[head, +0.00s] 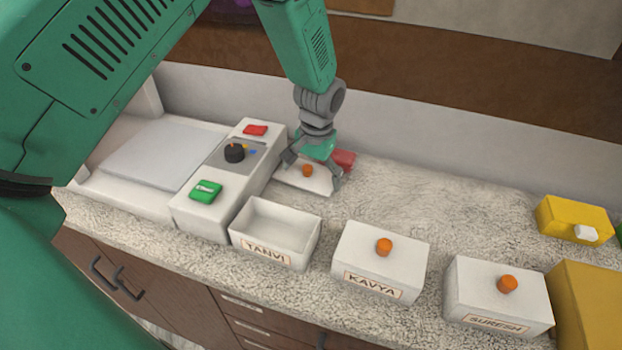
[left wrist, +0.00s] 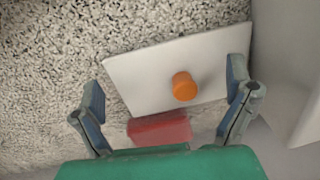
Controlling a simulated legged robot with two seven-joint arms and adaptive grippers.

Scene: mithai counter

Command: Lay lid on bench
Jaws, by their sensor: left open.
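A flat white lid (head: 297,178) with an orange knob (head: 308,170) lies at the back of the speckled bench (head: 420,200), beside the machine. The lid also shows in the left wrist view (left wrist: 140,75), slightly turned, with its knob near its middle. My left gripper (head: 308,184) is open over the lid, its fingers apart on either side of it and the knob clear between them. The TANVI box (head: 238,238) stands open and empty in front. My right gripper is not in view.
The KAVYA box (head: 360,252) and SURESH box (head: 470,290) have lids with orange knobs. A white machine (head: 215,215) with red and green buttons stands left of the lid. A red block (head: 345,160) lies behind the gripper. A yellow box (head: 565,212) stands right. The bench's middle back is clear.

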